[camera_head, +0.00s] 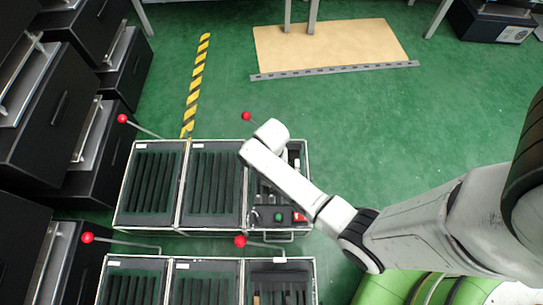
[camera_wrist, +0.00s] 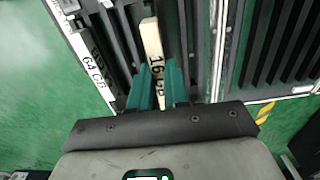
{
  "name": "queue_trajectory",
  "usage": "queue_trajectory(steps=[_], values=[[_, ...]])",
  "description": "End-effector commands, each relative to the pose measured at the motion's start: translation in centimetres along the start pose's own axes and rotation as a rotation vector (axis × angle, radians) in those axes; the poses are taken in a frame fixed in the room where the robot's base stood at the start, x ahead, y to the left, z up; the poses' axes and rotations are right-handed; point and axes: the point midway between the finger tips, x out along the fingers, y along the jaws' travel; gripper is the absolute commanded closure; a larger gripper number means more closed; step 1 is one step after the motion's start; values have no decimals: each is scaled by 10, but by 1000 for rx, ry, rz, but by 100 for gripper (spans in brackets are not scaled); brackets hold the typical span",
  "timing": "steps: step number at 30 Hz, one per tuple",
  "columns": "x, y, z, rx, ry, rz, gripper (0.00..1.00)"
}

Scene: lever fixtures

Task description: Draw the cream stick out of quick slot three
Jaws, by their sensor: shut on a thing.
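The cream stick (camera_wrist: 152,42), marked "16 GB", shows in the wrist view, pointing up the picture. My gripper (camera_wrist: 159,88) has its teal fingers closed on either side of it. The stick's far end lies over a dark slotted case (camera_wrist: 122,38). I cannot tell whether any of it is still in a slot, or which slot. In the head view my arm reaches over the right-hand case of the upper row (camera_head: 251,190), and hides the stick and most of the gripper.
A white strip (camera_wrist: 92,68) marked "64 GB" lies left of the stick. Red-knobbed levers (camera_head: 246,116) stand up around the slotted cases. A green button (camera_head: 278,217) and a red switch (camera_head: 299,216) sit at the case's front.

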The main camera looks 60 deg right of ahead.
Motion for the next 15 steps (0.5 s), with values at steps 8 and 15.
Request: queue_trajectory(steps=[8,15], values=[[-9,0,0,0,0,1,100],[-9,0,0,0,0,0,100]])
